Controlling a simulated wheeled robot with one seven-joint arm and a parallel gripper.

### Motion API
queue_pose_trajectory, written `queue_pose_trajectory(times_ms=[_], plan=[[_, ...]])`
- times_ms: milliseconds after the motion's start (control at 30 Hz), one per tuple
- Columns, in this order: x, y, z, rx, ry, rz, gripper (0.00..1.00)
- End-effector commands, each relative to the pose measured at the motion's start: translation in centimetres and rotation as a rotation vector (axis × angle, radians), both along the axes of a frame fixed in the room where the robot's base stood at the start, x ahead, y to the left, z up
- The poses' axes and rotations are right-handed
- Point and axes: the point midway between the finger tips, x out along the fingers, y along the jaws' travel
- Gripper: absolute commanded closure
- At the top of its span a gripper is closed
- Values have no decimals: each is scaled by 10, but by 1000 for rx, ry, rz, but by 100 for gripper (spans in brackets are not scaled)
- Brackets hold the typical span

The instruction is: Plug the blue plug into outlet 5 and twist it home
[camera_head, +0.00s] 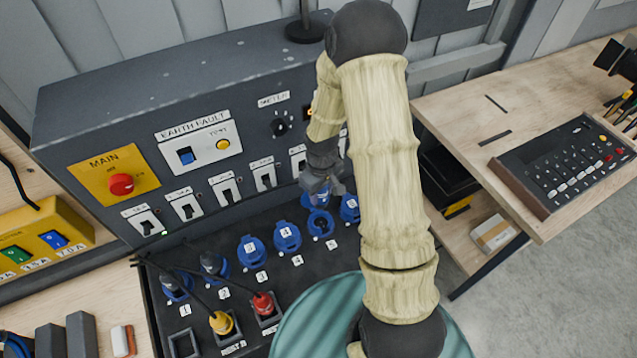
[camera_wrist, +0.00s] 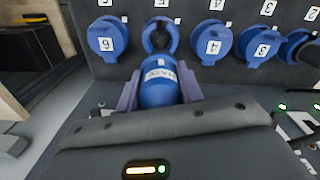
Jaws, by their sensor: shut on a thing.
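My gripper (camera_head: 321,186) is shut on the blue plug (camera_wrist: 160,84), one finger on each side of it. The plug has a white label on its body. In the wrist view its front end is close below outlet 5 (camera_wrist: 158,36), roughly in line with it. I cannot tell whether they touch. In the head view outlet 5 (camera_head: 320,224) shows a dark open face, while outlet 4 (camera_head: 287,238) and outlet 6 (camera_head: 350,208) beside it have blue numbered lids shut. The plug is partly hidden by my gripper in the head view.
Outlets 1 and 2 (camera_head: 214,264) hold plugs with black cables. Yellow (camera_head: 222,323) and red (camera_head: 263,304) plugs sit in rests in front. Behind the outlets rises a grey panel (camera_head: 110,103) with switches and a red main knob. A wooden bench (camera_head: 450,105) stands right.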

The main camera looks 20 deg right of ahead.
Motion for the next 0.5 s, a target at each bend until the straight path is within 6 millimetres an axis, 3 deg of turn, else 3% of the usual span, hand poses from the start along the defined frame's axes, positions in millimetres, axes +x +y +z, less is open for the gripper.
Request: queue_pose_trajectory(times_ms=[500], plan=[[0,0,-7,0,0,0,90]])
